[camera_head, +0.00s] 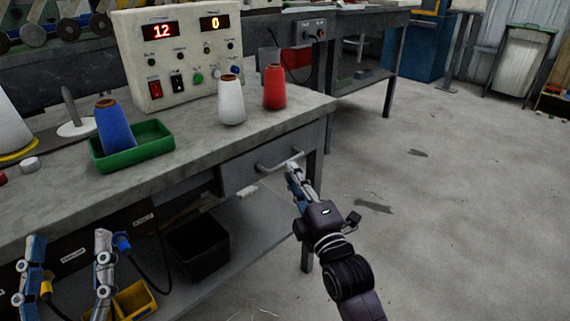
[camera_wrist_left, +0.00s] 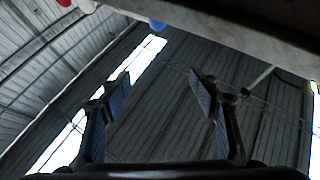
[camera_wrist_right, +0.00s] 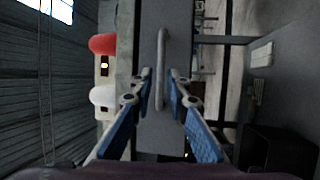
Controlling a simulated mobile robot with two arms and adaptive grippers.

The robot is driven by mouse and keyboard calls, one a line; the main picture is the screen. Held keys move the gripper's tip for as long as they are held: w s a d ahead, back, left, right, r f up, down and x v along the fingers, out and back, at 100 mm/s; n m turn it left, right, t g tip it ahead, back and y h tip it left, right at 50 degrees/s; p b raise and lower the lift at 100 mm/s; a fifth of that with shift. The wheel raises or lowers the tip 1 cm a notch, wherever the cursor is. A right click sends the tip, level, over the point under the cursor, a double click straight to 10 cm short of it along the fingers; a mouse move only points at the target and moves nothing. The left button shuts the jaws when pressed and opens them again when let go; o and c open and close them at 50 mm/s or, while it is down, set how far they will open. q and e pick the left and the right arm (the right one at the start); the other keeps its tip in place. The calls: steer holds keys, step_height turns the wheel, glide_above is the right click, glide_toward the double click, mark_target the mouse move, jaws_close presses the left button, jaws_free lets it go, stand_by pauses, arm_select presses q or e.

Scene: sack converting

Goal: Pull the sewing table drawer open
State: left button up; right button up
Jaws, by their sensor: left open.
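The sewing table drawer (camera_head: 244,172) is a grey front under the right end of the worktop, and it looks closed and flush. Its pale bar handle (camera_head: 281,160) is also seen in the right wrist view (camera_wrist_right: 160,62). My right gripper (camera_head: 294,167) is at the handle. In the right wrist view its fingers (camera_wrist_right: 161,73) are partly spread, one on each side of the bar, with a gap visible on both sides. My left gripper (camera_head: 69,238) is open and empty at the lower left, and its spread fingers also show in the left wrist view (camera_wrist_left: 160,72).
On the worktop (camera_head: 190,165) stand a control box (camera_head: 180,60), a white cone (camera_head: 231,103), a red cone (camera_head: 274,88) and a green tray (camera_head: 150,140) with a blue cone (camera_head: 114,128). A black bin (camera_head: 197,250) sits below. The floor at right is clear.

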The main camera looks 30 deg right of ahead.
arm_select(q)
steer(key=shift+s+a+r+t+h+b, duration=0.15)
steer(key=shift+s+r+t+h+b, duration=0.15)
steer(key=shift+s+r+t, duration=0.55)
steer(key=shift+s+a+r+t+h+b, duration=0.15)
steer(key=shift+s+r+t+h, duration=0.3)
steer(key=shift+s+r, duration=0.7)
arm_select(e)
steer(key=shift+x, duration=2.35)
arm_select(q)
steer(key=shift+w, duration=0.1)
arm_select(e)
steer(key=shift+f, duration=0.1)
jaws_close()
